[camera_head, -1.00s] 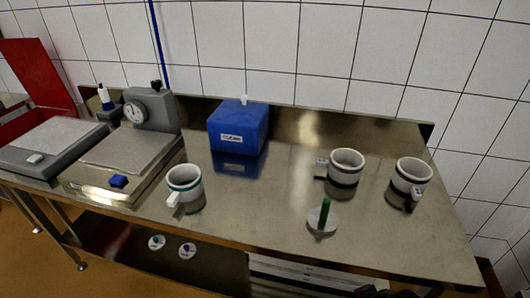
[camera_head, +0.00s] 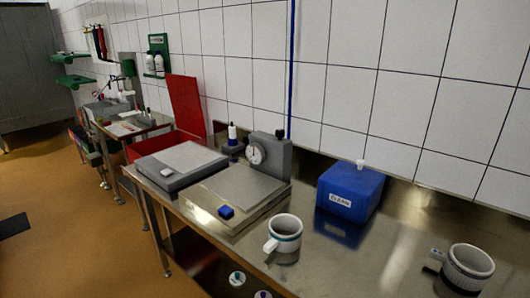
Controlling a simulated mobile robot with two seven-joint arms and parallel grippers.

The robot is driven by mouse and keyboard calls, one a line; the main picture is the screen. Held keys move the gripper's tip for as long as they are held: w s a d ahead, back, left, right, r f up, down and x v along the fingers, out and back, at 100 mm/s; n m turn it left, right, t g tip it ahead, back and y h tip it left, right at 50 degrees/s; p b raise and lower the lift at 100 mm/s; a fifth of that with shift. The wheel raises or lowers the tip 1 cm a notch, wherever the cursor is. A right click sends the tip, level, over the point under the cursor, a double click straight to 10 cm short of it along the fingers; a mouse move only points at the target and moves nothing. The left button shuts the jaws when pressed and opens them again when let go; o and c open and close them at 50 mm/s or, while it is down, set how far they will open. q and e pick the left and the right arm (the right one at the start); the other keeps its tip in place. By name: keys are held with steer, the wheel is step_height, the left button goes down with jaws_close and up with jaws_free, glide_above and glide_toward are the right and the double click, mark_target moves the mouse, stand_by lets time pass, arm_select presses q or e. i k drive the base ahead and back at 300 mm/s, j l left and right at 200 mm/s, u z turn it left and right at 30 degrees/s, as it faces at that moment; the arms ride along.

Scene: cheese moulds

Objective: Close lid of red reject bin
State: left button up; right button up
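Neither of my grippers shows in the head view.
The steel table (camera_head: 345,262) carries a flat grey scale (camera_head: 180,163), a dial scale (camera_head: 256,155), a blue box marked clean (camera_head: 349,190) and white moulds (camera_head: 284,233). A sink bench (camera_head: 128,127) stands farther left. Brown floor (camera_head: 70,225) is open at the left.

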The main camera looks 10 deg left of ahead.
mark_target(183, 91)
steer(key=i+j, duration=0.1)
steer(key=j, duration=0.5)
steer(key=i+j, duration=0.1)
steer(key=j, duration=0.45)
steer(key=i+j, duration=0.15)
steer(key=j, duration=0.45)
steer(key=i+j, duration=0.1)
steer(key=j, duration=0.5)
steer(key=i+j, duration=0.1)
steer(key=j, duration=0.5)
steer(key=i+j, duration=0.1)
steer(key=j, duration=0.45)
steer(key=i+j, duration=0.15)
steer(key=j, duration=0.45)
steer(key=i+j, duration=0.1)
steer(key=j, duration=0.5)
steer(key=i+j+z, duration=0.1)
steer(key=i+j, duration=0.3)
steer(key=i+j+z, duration=0.15)
steer(key=i+j, duration=0.3)
steer(key=j, duration=0.15)
